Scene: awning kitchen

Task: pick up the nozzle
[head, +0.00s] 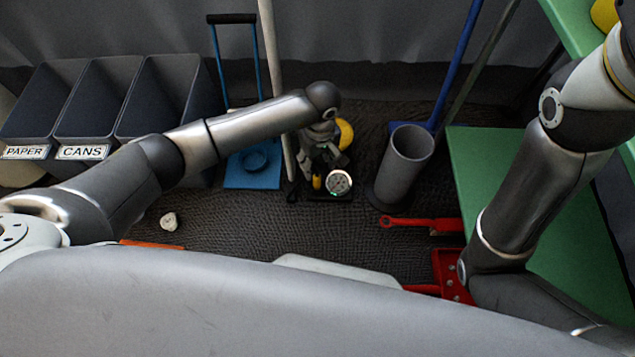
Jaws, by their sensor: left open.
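A floor device with a round gauge (339,183) on a black base stands in the middle of the floor. A yellow curved part (346,133) shows behind my left gripper (322,168), and a small yellow piece (317,183) shows at its fingers. I cannot tell for sure which of these parts is the nozzle. My left gripper is open, pointing down right over the device, and hides much of it. Whether the fingers touch anything is too small to tell. My right arm comes down at the right, and its gripper is out of view.
Dark bins labelled PAPER and CANS (83,153) stand at the left. A blue hand truck (252,178) is left of the device, a grey cylinder (403,160) right of it. A red tool (420,224) and a small white object (169,221) lie on the floor. A green surface (490,160) is at the right.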

